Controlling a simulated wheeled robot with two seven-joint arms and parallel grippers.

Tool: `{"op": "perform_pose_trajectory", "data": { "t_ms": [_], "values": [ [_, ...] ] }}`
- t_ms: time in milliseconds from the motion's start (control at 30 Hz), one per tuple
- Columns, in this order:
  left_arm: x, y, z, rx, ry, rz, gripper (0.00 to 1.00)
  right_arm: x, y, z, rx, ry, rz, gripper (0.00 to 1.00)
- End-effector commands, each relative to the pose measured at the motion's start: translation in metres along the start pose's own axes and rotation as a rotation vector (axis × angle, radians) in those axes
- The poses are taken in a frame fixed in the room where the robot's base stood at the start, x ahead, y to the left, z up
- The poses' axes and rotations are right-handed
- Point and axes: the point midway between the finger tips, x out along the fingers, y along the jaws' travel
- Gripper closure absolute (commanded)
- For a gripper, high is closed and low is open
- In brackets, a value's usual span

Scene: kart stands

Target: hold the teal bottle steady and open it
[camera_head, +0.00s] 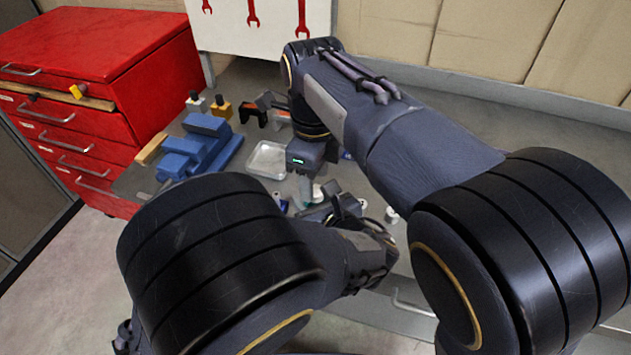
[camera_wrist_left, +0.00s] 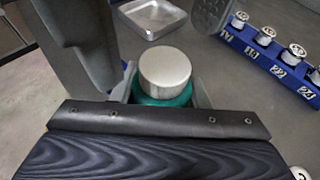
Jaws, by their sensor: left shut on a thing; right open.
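The teal bottle (camera_wrist_left: 164,98) stands upright in the left wrist view, with a wide silver cap (camera_wrist_left: 165,70) on top. My left gripper (camera_wrist_left: 163,92) is shut on the bottle's teal body below the cap, with a finger on each side. My right gripper (camera_head: 305,188) points down from above in the head view and is open. Parts of it show in the left wrist view beyond the bottle, apart from the cap. In the head view my arms and grippers hide most of the bottle.
A shallow metal tray (camera_head: 268,160) lies just beyond the grippers. A blue rack of sockets (camera_wrist_left: 265,50) is to the right in the wrist view. A blue vise (camera_head: 200,148) and a red drawer cabinet (camera_head: 95,65) stand at the left. Bare bench shows around the tray.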

Motion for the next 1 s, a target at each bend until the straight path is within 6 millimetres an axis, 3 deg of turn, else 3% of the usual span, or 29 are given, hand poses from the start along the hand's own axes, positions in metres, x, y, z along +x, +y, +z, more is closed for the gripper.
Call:
{"op": "perform_pose_trajectory", "data": {
  "t_ms": [233, 533, 667, 1000],
  "values": [
    [-0.001, 0.0, -0.001, 0.001, 0.0, 0.0, 1.0, -0.018, -0.002, 0.0, 0.014, 0.001, -0.003, 0.54],
    [-0.001, 0.0, -0.001, 0.001, 0.001, -0.001, 1.0, -0.048, -0.002, 0.0, 0.283, 0.0, -0.005, 0.54],
    [-0.001, 0.0, -0.001, 0.001, 0.0, -0.001, 1.0, -0.038, -0.002, -0.001, 0.304, 0.003, -0.003, 0.54],
    [-0.001, 0.0, -0.001, 0.0, 0.0, -0.001, 1.0, 0.013, -0.002, -0.001, 0.302, 0.003, -0.004, 0.54]
  ]
}}
